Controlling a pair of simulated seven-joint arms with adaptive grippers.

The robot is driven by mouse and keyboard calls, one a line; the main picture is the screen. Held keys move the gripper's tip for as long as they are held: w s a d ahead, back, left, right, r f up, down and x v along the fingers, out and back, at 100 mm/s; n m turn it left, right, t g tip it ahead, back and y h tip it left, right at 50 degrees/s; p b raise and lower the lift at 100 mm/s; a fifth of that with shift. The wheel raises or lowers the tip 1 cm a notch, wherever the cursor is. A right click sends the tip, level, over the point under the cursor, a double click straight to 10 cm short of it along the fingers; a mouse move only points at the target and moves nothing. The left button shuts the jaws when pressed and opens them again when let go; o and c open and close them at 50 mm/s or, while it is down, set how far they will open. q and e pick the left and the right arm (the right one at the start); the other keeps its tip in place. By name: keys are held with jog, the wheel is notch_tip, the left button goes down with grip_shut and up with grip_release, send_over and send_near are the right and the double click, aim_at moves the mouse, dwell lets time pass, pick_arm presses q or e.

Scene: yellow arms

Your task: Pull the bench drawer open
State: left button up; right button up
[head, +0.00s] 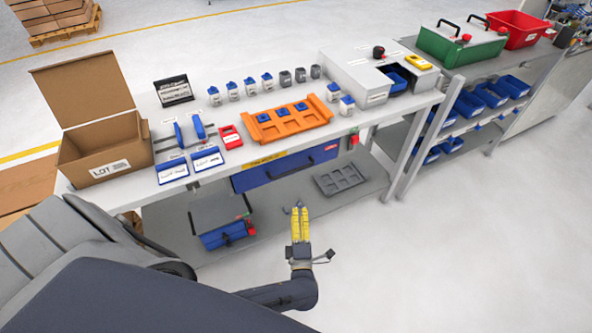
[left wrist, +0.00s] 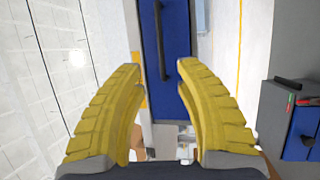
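The bench drawer (head: 285,169) has a blue front and sits under the front edge of the white workbench; it looks flush with the bench. In the left wrist view the blue drawer front (left wrist: 178,62) runs up the picture, with a long dark bar handle (left wrist: 162,45) on it. My left gripper (head: 300,212) is in front of and below the drawer in the head view. In the left wrist view its yellow fingers (left wrist: 160,66) are apart, with the handle's end showing between their tips; I cannot tell the remaining distance. My right gripper is not in view.
The bench top (head: 230,120) holds a cardboard box (head: 105,145), an orange tray (head: 290,125) and several small containers. On the lower shelf are a grey tray (head: 338,178) and a grey-topped blue case (head: 220,220). The floor (head: 450,260) to the right is clear.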

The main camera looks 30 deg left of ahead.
aim_at(296, 169)
pick_arm(q)
jog(key=x, duration=1.7)
jog(key=shift+w+a, duration=0.1)
jog(key=shift+o, duration=0.3)
grip_shut()
